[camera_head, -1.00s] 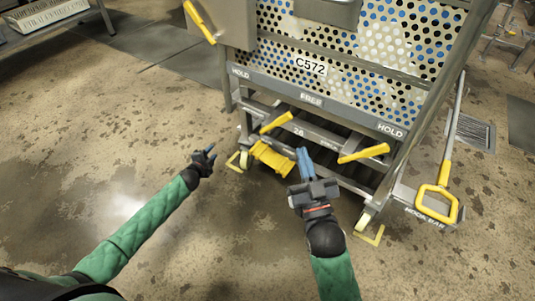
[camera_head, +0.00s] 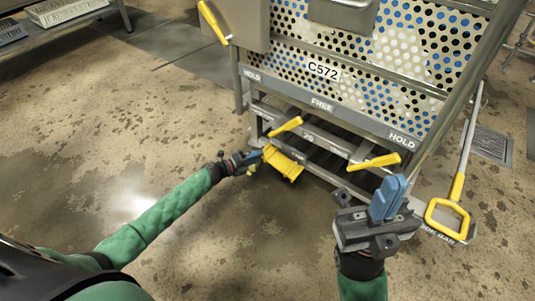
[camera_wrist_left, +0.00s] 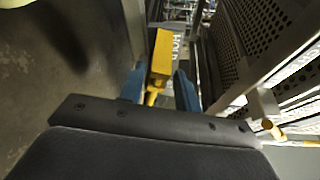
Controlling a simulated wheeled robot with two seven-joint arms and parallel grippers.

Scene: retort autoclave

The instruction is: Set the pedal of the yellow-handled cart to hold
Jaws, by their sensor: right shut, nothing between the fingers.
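The cart labelled C572 (camera_head: 322,70) has a perforated body, a yellow handle (camera_head: 213,23) at its upper left, and a lower strip marked HOLD, FREE, HOLD (camera_head: 322,103). Two yellow pedal arms, left (camera_head: 287,126) and right (camera_head: 374,162), stick out low on its front. My left gripper (camera_head: 258,157) is just below and left of the left pedal arm's tip. In the left wrist view its blue fingers (camera_wrist_left: 160,88) are apart, with a yellow bar (camera_wrist_left: 161,55) between or beyond them; contact is unclear. My right gripper (camera_head: 388,198) is shut and empty, in front of the right pedal arm.
A long bar with a yellow loop grip (camera_head: 447,218) leans at the cart's right, by a plate with partly hidden lettering. A floor grate (camera_head: 492,147) is further right. A table with a white tray (camera_head: 65,10) stands far left. The floor left of the cart is clear.

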